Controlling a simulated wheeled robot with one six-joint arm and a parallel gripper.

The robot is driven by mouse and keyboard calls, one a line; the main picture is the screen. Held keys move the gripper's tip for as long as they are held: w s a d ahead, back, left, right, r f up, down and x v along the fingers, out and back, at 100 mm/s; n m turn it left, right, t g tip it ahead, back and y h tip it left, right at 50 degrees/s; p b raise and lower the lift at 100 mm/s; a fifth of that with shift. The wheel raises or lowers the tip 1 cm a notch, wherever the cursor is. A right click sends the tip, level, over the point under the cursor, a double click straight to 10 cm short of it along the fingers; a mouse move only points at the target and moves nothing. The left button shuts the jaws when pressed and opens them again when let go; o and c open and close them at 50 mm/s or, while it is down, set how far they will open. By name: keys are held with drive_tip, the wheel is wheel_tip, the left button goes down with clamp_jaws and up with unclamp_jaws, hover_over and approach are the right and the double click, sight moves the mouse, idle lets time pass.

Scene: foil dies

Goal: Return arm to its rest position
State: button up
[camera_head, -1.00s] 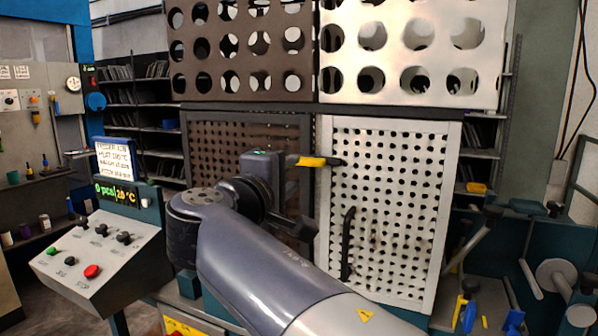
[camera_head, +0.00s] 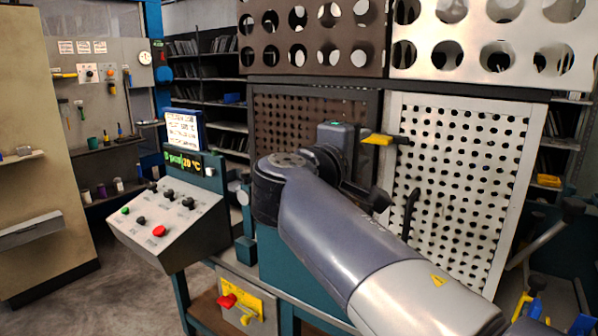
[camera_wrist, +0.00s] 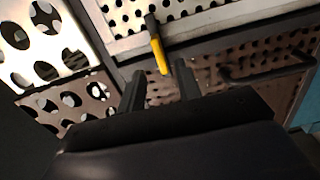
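My arm (camera_head: 350,230) reaches from the lower right of the head view toward the upper left, then bends back at the wrist toward the perforated panels. The tip of a yellow handle (camera_wrist: 158,55) appears just beyond the fingertips; contact cannot be told. In the head view that yellow handle (camera_head: 377,139) stands out by the inner edge of the white perforated panel. The fingers are partly hidden by my wrist there.
A white perforated panel (camera_head: 455,150) and a brown one (camera_head: 285,125) stand behind the arm, with large-holed plates above. A control box (camera_head: 165,225) with a red button is left of the arm. A beige cabinet (camera_head: 45,190) stands far left; floor between is open.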

sight(373, 142)
drive_tip(key=x, duration=0.7)
drive_tip(key=shift+p, duration=0.4)
drive_tip(key=shift+s, duration=0.1)
